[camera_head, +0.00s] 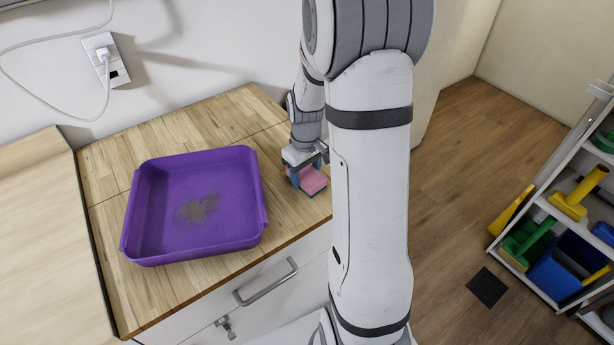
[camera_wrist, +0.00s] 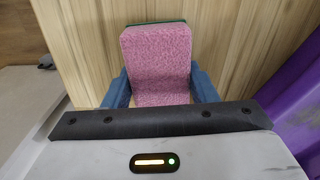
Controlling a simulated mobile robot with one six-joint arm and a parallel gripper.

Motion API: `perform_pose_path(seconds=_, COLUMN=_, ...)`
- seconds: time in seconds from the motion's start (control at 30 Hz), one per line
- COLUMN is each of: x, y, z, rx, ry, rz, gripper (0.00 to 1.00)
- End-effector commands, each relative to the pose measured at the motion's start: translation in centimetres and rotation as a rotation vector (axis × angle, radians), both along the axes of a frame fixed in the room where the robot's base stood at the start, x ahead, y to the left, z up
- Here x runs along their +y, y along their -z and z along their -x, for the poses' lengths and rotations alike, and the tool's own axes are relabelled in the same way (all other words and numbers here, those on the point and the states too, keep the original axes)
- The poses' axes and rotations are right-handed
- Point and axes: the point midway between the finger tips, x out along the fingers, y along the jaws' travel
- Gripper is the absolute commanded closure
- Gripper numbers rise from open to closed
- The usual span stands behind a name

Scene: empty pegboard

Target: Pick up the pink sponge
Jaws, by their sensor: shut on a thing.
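The pink sponge (camera_head: 313,180) is at the right edge of the wooden counter, right of the purple tray. A strip of green shows along one edge of it. My gripper (camera_head: 306,176) is over it, with its blue fingers on either side. In the wrist view the sponge (camera_wrist: 157,60) fills the space between the two blue fingers of my gripper (camera_wrist: 158,88), which are shut on it. I cannot tell whether the sponge touches the counter or is just above it. My arm hides part of the counter's right side.
The purple tray (camera_head: 247,205) with a dark dirty patch inside stands on the wooden counter (camera_head: 100,160). Drawers with a handle are below its front edge. A wall socket with a plugged cable (camera_head: 105,60) is behind. A shelf (camera_head: 545,205) with cleaning tools stands at far right.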

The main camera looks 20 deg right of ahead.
Motion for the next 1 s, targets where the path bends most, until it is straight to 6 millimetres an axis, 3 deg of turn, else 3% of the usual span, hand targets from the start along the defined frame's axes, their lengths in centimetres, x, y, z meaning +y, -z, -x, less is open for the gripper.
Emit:
perform_pose_path(seconds=0.37, x=0.0, y=-0.8, z=-0.1, rx=-0.002, ry=0.001, rz=0.0, gripper=0.69)
perform_pose_path(seconds=0.7, x=-0.1, y=-7.3, z=-0.1, rx=-0.005, ry=0.001, rz=0.002, gripper=0.69)
perform_pose_path(seconds=1.0, x=-0.1, y=-10.0, z=0.0, rx=0.0, ry=0.002, rz=0.0, gripper=0.69)
